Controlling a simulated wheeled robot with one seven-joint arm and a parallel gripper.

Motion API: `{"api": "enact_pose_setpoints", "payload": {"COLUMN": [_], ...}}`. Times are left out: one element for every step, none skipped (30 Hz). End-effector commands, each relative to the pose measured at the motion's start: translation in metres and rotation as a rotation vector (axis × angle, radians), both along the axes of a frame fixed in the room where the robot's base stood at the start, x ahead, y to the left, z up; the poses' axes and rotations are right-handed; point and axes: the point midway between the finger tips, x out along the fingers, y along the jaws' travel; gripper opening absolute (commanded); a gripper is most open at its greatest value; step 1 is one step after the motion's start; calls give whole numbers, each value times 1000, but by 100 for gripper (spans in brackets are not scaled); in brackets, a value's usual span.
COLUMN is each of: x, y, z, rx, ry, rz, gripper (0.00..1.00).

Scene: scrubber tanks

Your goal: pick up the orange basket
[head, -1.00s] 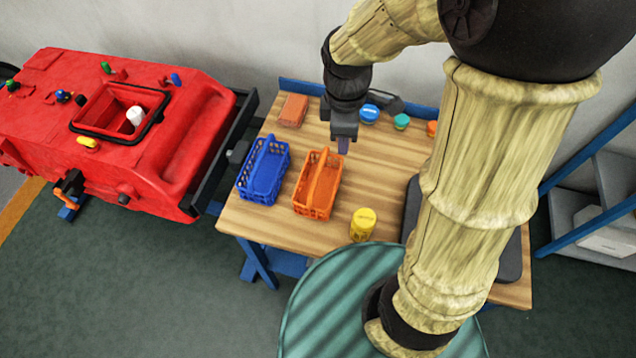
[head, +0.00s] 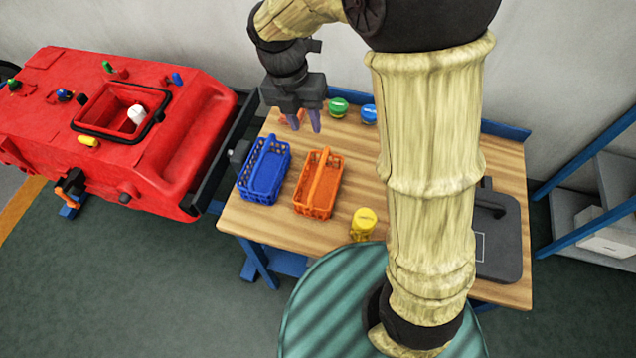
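The orange basket (head: 318,188) stands upright on the wooden table, its handle arching lengthwise over the top. The blue basket (head: 264,171) stands just to its left. My gripper (head: 306,124) hangs above the back of the table, beyond the far end of the orange basket and apart from it. Its two purple fingers point down with a gap between them, and nothing shows between them. The gripper partly covers an orange-red block (head: 293,113) behind it.
A yellow canister (head: 363,224) stands near the orange basket's front right. Green (head: 338,106) and blue (head: 368,114) lidded containers stand at the back. A dark flat case (head: 497,240) lies at the right. The red scrubber machine (head: 160,140) is left of the table.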

Motion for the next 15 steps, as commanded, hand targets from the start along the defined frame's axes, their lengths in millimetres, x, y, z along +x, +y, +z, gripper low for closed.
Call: {"api": "enact_pose_setpoints", "payload": {"x": [-1,-1,-2,-3,-3,-4,-5,-5,-6,-6,-7,-7,-8,-8,-9], "y": [0,1,1,0,0,0,-1,-2,-3,-4,-4,-6,-7,-8,-9], "z": [-3,-5,-9,-13,-17,-24,-29,-34,-41,-46,-51,-58,-64,-69,-76], "rx": [0,0,-2,-2,-2,-2,-2,-3,-3,-2,-3,-3,-3,-3,-4], "ry": [2,2,3,4,3,5,5,4,6,5,5,6,5,5,5], "rz": [2,3,5,6,8,9,9,10,10,11,12,12,13,12,12], "gripper": [32,32,32,32,32,32,32,32,32,32,32,32,32,32,32]}}
